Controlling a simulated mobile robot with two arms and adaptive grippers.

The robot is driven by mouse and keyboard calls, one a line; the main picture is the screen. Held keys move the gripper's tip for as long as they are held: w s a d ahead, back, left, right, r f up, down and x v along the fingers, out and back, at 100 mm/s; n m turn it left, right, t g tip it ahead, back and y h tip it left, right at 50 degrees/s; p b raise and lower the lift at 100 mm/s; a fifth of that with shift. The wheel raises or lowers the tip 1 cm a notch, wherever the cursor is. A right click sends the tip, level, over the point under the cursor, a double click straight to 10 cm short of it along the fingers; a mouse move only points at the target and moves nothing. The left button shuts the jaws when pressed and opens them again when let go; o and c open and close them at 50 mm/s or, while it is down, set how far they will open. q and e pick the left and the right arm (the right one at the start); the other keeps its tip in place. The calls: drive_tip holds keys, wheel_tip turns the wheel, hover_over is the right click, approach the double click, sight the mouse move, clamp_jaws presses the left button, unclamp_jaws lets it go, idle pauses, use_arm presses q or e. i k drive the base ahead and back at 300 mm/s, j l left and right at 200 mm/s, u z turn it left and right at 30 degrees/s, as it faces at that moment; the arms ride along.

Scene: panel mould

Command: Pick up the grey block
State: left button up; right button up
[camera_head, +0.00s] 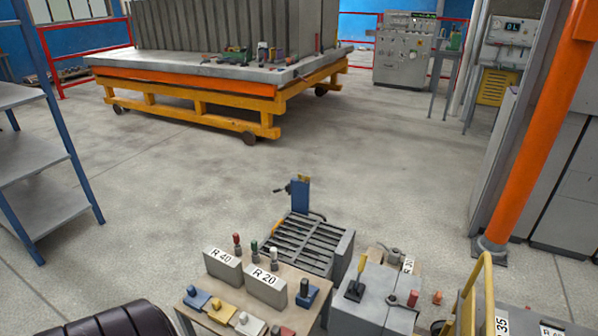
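Several grey blocks are in the camera_head view, and I cannot tell which one the task means. A light grey block labelled R 40 (222,269) stands upright on a small tan table (203,322) at the bottom centre. A similar grey block labelled R 20 (266,290) stands to its right on the same table. A larger grey block (352,312) with a black and yellow piece on top stands further right. Neither of my grippers is in view.
Coloured blocks (223,311) and small knobbed pieces crowd the table's front. A slatted grey rack (306,240) with a blue post stands behind. An orange pole (533,130) rises at right, a blue-legged shelf (45,210) at left. The middle floor (190,190) is clear.

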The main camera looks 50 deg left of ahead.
sight(225, 267)
drive_tip(key=u, duration=1.95)
